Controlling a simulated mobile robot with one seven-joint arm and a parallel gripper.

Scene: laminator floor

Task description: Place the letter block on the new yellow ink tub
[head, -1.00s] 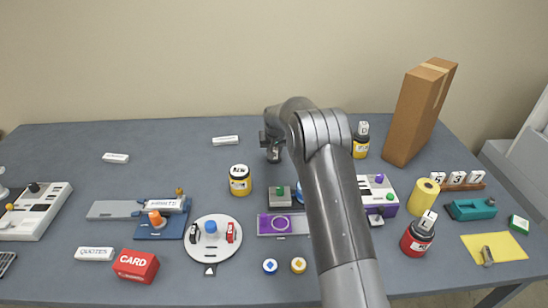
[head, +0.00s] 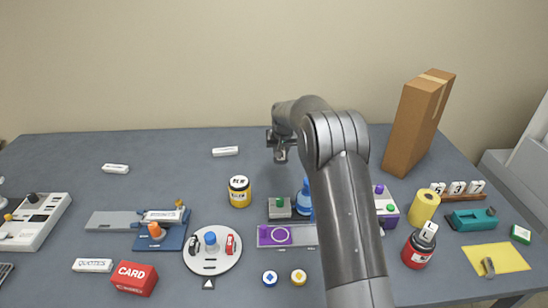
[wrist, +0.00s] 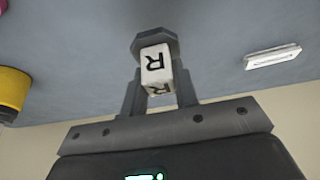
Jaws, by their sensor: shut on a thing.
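My gripper (head: 281,150) hangs above the back middle of the table. In the wrist view my gripper (wrist: 158,68) is shut on a white letter block (wrist: 157,62) marked R. In the head view the block is too small to make out. The new yellow ink tub (head: 239,191), with a white "NEW" top, stands on the table to the left of and nearer than my gripper. A yellow tub (wrist: 12,92), cut off at the left edge of the wrist view, is apart from the block.
A blue bottle-like item (head: 303,197) stands beside my arm. A red tub (head: 417,252) carries a letter block at right. A tall cardboard box (head: 416,125) stands at back right.

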